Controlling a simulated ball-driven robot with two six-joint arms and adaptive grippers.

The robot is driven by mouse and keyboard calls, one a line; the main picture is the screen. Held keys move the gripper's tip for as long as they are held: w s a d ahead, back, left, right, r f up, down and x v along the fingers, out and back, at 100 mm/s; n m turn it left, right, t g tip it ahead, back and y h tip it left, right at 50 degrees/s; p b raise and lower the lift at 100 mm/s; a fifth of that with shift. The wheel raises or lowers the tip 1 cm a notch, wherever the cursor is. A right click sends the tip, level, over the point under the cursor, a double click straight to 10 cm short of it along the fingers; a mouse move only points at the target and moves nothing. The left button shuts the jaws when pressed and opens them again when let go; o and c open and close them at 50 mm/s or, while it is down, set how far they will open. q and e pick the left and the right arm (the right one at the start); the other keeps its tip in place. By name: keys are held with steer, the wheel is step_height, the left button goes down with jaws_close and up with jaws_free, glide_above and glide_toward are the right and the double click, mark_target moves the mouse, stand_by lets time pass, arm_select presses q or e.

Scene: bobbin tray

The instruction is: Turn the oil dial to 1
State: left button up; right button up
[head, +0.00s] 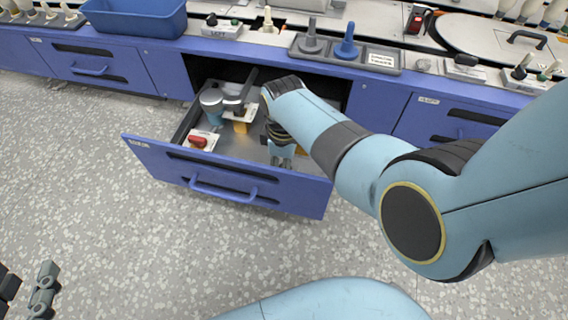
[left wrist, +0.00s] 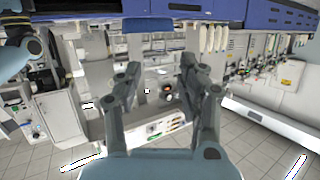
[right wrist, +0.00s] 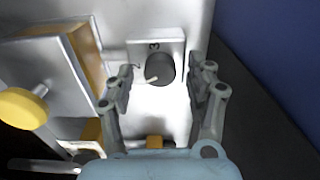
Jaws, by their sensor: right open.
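A dark round dial (right wrist: 162,69) with a pale pointer sits on a white plate in the right wrist view. The pointer aims to the lower left. A "3" shows above the dial; another mark at its left is too small to read surely. No oil label is readable. My right gripper (right wrist: 160,82) is open, its fingers apart on either side of the dial. In the head view the right gripper (head: 283,152) is down inside the open drawer and hides the dial. My left gripper (left wrist: 160,68) is open and empty, away from the drawer.
The blue drawer (head: 235,172) stands open below the counter. In it are a red knob (head: 198,142) on a white plate, a grey-blue cup-like item (head: 211,100) and yellow parts. A yellow knob (right wrist: 22,107) is left of the dial. A blue wall (right wrist: 275,60) rises at the right.

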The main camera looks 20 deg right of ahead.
jaws_close()
